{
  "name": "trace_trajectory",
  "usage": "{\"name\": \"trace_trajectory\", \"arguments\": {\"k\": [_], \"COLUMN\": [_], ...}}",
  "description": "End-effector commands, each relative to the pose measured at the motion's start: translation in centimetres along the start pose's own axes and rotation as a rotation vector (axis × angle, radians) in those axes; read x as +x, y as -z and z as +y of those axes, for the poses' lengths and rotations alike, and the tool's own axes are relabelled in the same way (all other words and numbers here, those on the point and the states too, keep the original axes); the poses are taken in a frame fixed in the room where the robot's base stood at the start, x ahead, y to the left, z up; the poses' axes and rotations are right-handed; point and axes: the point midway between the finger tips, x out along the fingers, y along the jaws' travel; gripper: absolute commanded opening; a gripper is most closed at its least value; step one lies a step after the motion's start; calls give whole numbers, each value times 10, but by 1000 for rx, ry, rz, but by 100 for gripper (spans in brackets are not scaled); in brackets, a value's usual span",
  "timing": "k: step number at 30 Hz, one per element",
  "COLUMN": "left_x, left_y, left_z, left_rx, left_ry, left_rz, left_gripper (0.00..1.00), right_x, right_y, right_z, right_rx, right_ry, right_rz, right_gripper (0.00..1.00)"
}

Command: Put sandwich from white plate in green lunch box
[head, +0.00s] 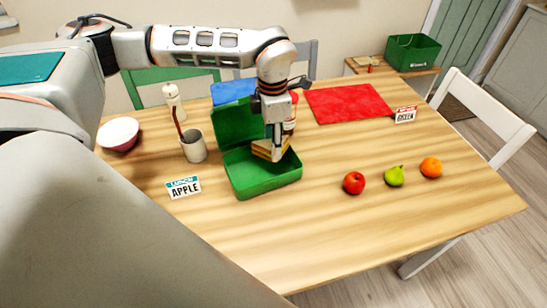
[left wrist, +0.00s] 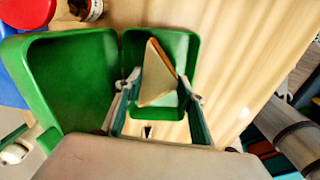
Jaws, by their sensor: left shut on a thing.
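The green lunch box (head: 263,180) stands open on the table, its lid (head: 236,122) raised at the back. My left gripper (head: 276,150) points down over the box and is shut on the triangular sandwich (head: 262,153). In the left wrist view the sandwich (left wrist: 158,72) shows between the fingers of my left gripper (left wrist: 160,92), with the green box (left wrist: 186,45) behind it. I cannot tell whether the sandwich touches the box floor. I cannot make out a white plate. My right gripper is not in view.
A grey cup (head: 194,147) and an APPLE sign (head: 184,188) stand left of the box. A jar (head: 291,110) and a blue object (head: 232,92) are behind it. A red apple (head: 354,183), a pear (head: 394,176) and an orange (head: 431,167) lie right. The front table is clear.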

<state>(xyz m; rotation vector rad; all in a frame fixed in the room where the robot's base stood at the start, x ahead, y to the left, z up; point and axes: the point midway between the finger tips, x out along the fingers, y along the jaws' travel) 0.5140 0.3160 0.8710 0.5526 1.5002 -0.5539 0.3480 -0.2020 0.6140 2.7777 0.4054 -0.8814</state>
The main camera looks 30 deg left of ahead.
Motion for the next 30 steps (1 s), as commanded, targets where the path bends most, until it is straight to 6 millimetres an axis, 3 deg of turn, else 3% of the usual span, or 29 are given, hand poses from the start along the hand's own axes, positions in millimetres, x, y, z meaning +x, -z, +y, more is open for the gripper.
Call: {"name": "trace_trajectory", "arguments": {"k": [3, 10, 17, 29, 30], "left_x": [15, 29, 60, 64, 64], "left_y": [0, 0, 0, 0, -1], "left_z": [0, 0, 0, 0, 0], "left_rx": [-1, 0, 0, -1, -1], "left_ry": [0, -1, 1, -1, -1], "left_rz": [0, 0, 0, -1, -1], "left_gripper": [34, 34, 34, 34, 47], "right_x": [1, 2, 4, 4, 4], "right_y": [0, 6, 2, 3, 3], "right_z": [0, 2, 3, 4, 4], "right_rx": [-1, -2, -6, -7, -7], "right_ry": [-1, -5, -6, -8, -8], "right_rz": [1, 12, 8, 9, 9], "right_gripper": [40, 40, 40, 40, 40]}}
